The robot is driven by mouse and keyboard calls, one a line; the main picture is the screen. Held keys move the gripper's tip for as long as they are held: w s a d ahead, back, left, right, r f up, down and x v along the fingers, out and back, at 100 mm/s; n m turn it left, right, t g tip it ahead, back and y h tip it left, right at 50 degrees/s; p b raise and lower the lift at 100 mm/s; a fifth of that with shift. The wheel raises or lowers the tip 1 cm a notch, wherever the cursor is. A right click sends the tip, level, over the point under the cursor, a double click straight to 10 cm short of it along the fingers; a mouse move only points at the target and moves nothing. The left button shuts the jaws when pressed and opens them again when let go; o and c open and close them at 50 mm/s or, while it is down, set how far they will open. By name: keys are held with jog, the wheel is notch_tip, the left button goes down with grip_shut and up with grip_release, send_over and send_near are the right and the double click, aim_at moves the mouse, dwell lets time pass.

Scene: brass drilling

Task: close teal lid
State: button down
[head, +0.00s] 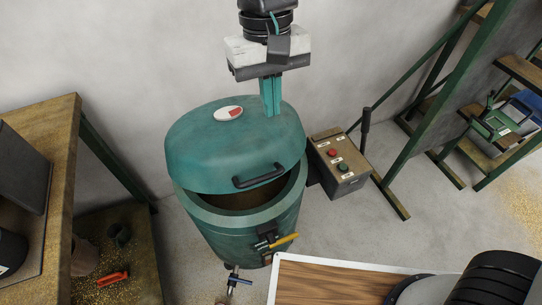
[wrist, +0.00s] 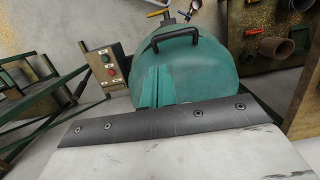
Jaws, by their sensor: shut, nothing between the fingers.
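The teal lid (head: 235,140) is a domed cover tilted partly open over the teal drum (head: 238,228). A dark gap shows between the lid's front edge and the drum's rim. The lid has a black handle (head: 259,176) at its front and a red and white sticker on top. My gripper (head: 271,114) is shut and empty, its teal fingers pointing down at the back right part of the lid top. I cannot tell whether the fingertips touch it. In the wrist view the lid (wrist: 205,70) lies just beyond my fingers (wrist: 155,88), with its handle (wrist: 177,38) farther off.
A control box (head: 340,162) with red and green buttons and a lever stands right of the drum. A yellow-handled latch (head: 283,242) is on the drum's front. A wooden bench (head: 45,150) is at left, green-framed stairs (head: 440,90) at right. A wood-topped surface (head: 330,284) is in front.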

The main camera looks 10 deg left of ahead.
notch_tip(320, 180, down, 14)
jog(key=s, duration=0.2)
jog(key=shift+d, duration=0.15)
jog(key=shift+s, duration=0.1)
